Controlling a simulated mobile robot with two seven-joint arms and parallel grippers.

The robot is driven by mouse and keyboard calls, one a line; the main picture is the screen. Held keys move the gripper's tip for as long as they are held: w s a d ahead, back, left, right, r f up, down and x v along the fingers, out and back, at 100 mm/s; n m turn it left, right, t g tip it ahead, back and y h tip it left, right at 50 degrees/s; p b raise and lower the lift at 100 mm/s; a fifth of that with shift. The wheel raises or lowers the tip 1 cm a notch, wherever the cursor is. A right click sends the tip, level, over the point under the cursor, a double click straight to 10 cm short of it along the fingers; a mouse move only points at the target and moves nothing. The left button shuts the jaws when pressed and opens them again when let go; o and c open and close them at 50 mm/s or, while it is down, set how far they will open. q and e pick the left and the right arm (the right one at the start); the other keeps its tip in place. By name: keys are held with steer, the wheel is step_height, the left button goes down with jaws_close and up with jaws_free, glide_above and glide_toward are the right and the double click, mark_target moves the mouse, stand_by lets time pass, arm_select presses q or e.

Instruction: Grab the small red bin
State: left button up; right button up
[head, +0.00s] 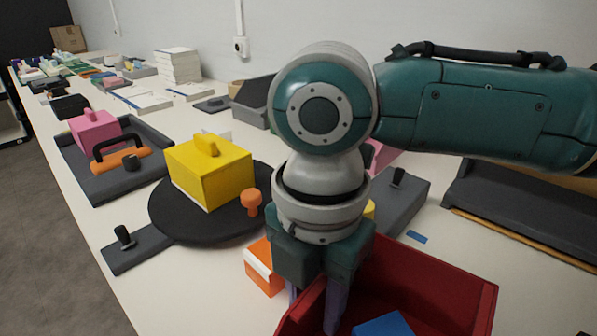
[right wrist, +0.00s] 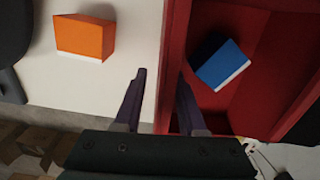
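The small red bin (head: 455,285) stands on the white table at the lower right of the head view. A blue box with a white side (head: 385,325) lies inside it. My right gripper (head: 314,298) points down over the bin's left wall. In the right wrist view, the bin's wall (right wrist: 177,45) runs between the two open fingers of the gripper (right wrist: 161,75). One finger is outside the bin and the other is over its inside. A gap shows between the outer finger and the wall. My left gripper is not in view.
An orange box (head: 262,268) stands just left of the bin. A yellow box (head: 208,172) sits on a round black plate (head: 170,232). A grey tray (head: 72,160) holds pink and orange items. A dark grey container (head: 520,210) stands behind the bin at right.

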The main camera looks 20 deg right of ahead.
steer(key=shift+f, duration=0.3)
jaws_close()
stand_by(1.2)
